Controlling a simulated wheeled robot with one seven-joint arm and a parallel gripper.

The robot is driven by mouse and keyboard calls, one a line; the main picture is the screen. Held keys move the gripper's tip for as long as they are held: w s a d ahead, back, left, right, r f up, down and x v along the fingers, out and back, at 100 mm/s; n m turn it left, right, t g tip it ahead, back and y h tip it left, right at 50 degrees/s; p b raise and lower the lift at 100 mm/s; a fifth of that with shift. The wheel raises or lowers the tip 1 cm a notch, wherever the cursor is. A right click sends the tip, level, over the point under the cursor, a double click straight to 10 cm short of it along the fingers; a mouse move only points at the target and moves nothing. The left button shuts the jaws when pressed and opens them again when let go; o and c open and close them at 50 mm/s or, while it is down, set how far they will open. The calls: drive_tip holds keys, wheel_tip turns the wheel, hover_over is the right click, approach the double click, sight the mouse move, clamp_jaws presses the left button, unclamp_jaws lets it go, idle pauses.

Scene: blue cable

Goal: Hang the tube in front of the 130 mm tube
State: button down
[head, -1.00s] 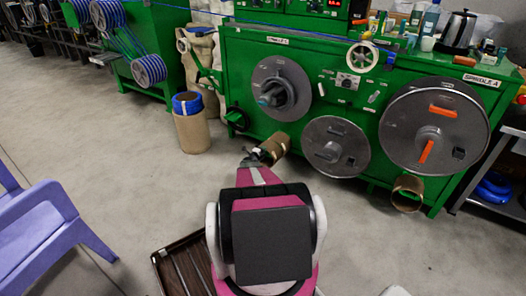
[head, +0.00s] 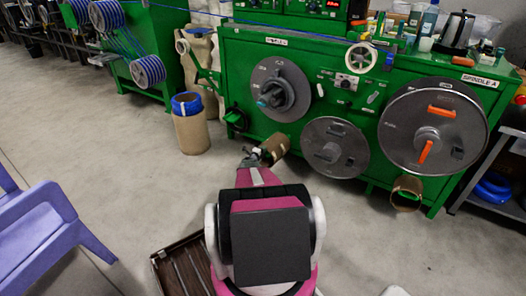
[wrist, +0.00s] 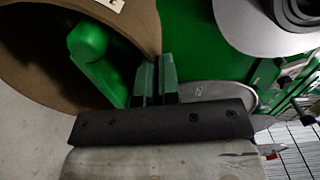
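My gripper (head: 258,156) is shut on the wall of a brown cardboard tube (head: 276,147) and holds it tilted in front of the green machine, below the left round plate. In the wrist view the fingers (wrist: 155,80) pinch the rim of the tube (wrist: 35,75), whose open end fills the upper left. A green rounded handle (wrist: 90,45) shows within the tube's opening. Another brown tube (head: 406,190) hangs low at the machine's right front, its open end facing out. I cannot read a size on either tube.
The green machine (head: 232,75) carries several round plates, including the large one at right (head: 395,125). A brown bin with a blue rim (head: 191,133) stands on the left. A purple chair (head: 45,235) is at lower left.

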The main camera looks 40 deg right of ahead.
drive_tip(key=shift+w+d, duration=0.1)
drive_tip(key=shift+d, duration=0.2)
idle(0.4)
drive_tip(key=shift+f, duration=0.5)
idle(0.9)
drive_tip(key=c, duration=0.7)
unclamp_jaws()
drive_tip(key=shift+f, duration=0.2)
idle(0.4)
drive_tip(key=shift+v, duration=0.8)
idle(1.1)
drive_tip(key=shift+v, duration=3.85)
